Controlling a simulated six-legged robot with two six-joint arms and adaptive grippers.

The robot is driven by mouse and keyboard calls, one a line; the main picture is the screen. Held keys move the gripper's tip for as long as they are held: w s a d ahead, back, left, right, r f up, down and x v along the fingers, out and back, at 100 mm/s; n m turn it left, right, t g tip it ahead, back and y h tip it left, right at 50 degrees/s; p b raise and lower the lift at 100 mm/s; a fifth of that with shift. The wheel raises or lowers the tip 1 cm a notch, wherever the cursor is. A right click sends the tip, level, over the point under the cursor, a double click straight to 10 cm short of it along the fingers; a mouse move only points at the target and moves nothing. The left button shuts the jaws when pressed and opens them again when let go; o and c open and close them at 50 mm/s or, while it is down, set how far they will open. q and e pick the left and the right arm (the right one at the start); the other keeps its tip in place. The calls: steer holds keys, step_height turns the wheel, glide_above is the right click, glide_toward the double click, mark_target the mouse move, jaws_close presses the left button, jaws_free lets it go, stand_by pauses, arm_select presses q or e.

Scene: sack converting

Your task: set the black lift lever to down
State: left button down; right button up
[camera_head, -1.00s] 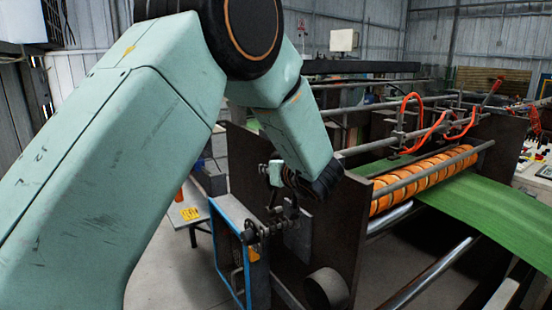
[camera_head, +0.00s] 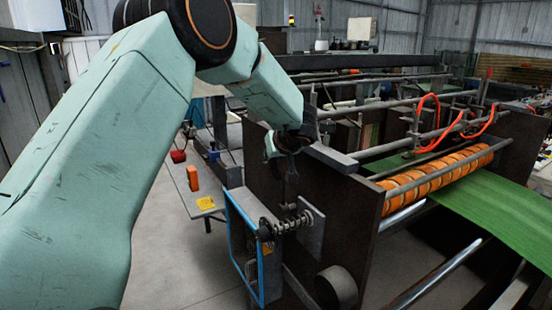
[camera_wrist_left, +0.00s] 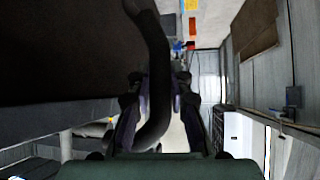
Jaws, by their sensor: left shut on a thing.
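My left gripper (camera_head: 281,146) is beside the dark side plate of the machine, above a coil-spring shaft (camera_head: 290,222). A dark bar, apparently the black lift lever (camera_head: 291,184), runs from the gripper down towards this shaft and stands roughly upright. In the left wrist view, a thick dark curved bar (camera_wrist_left: 158,60), apparently the same lever, passes between the fingers of my left gripper (camera_wrist_left: 158,105). The gripper is shut on it. The fingertips are dark and partly hidden in the head view. My right gripper is not in view.
Orange rollers (camera_head: 440,178) and a green sheet (camera_head: 485,200) are on the right. Floor at front left is clear.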

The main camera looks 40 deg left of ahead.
arm_select(q)
steer(key=shift+w+a+r, duration=0.1)
steer(key=shift+w+r, duration=0.05)
steer(key=shift+r, duration=0.2)
steer(key=c, duration=1.7)
jaws_free()
steer(key=o, duration=0.5)
steer(key=shift+a+f, duration=0.25)
steer(key=shift+f, duration=0.1)
steer(key=shift+d, duration=0.15)
steer(key=shift+s+d+r, duration=0.2)
steer(key=shift+d+r, duration=0.2)
steer(key=v, duration=1.1)
